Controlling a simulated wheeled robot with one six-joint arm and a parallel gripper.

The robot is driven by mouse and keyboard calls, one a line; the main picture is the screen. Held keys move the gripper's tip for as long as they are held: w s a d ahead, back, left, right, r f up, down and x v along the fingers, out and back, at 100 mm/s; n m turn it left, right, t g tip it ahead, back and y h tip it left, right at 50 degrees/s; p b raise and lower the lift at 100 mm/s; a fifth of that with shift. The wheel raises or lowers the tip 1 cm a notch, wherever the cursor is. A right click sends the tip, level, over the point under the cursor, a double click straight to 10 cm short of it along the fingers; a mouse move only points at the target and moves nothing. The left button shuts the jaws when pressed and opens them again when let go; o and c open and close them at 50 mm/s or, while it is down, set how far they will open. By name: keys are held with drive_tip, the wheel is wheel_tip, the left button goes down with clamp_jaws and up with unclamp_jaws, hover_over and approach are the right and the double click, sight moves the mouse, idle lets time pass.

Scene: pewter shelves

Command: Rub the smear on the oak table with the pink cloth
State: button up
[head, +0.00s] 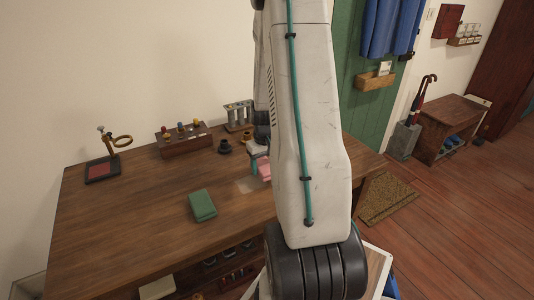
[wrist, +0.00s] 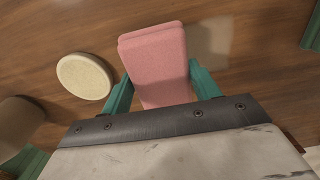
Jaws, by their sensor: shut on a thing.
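The pink cloth (wrist: 156,62) is a thick folded pad, held between the teal fingers of my gripper (wrist: 160,88). In the head view the cloth (head: 265,172) shows only in part beside my arm, and my gripper (head: 255,163) is partly hidden. The smear (head: 247,185) is a pale, faint patch on the oak table (head: 130,230), just left of and nearer than the cloth. In the wrist view the smear (wrist: 210,38) lies right beside the cloth's far end, and the cloth may cover part of it. I cannot tell whether the cloth touches the table.
A green folded pad (head: 202,205) lies left of the smear. Behind stand a wooden rack (head: 184,141) with coloured knobs, small dark pots (head: 225,147) and a tube rack (head: 238,116). A stand with a ring (head: 103,170) is far left. A cream disc (wrist: 84,76) lies near my gripper.

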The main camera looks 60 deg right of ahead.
sight(264, 165)
drive_tip(key=shift+r, duration=2.55)
